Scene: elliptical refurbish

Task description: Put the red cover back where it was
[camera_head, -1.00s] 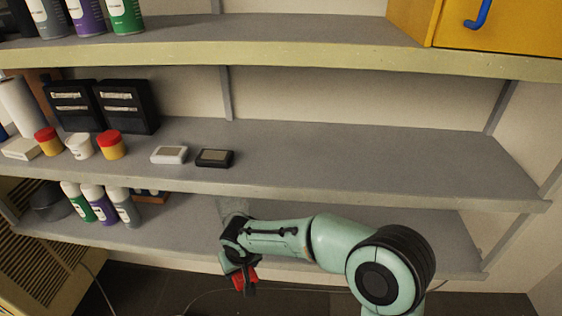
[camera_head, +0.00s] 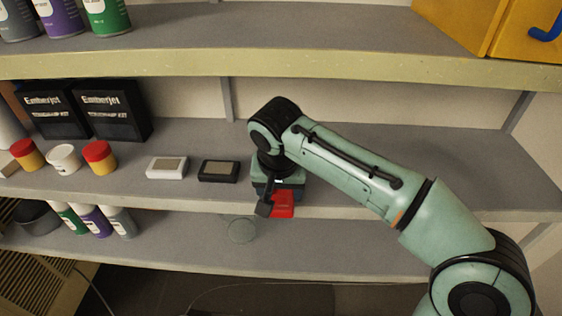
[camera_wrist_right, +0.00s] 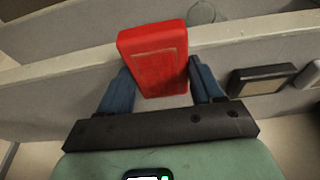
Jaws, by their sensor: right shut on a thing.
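The red cover (camera_head: 283,205) is a small flat red block held by my right gripper (camera_head: 278,207) at the front edge of the middle shelf. In the right wrist view the red cover (camera_wrist_right: 155,55) sits between the two blue fingers of the right gripper (camera_wrist_right: 160,85), which is shut on it. The cover appears to be in front of or just over the shelf edge; I cannot tell its exact height. My left gripper is not in view.
On the middle shelf (camera_head: 400,170), a black device (camera_head: 218,171) and a white device (camera_head: 167,167) lie left of the gripper. Red-and-yellow jars (camera_head: 99,156), a white tub (camera_head: 64,159) and black boxes (camera_head: 112,108) stand further left. The shelf's right part is clear. Bottles stand on the lower shelf.

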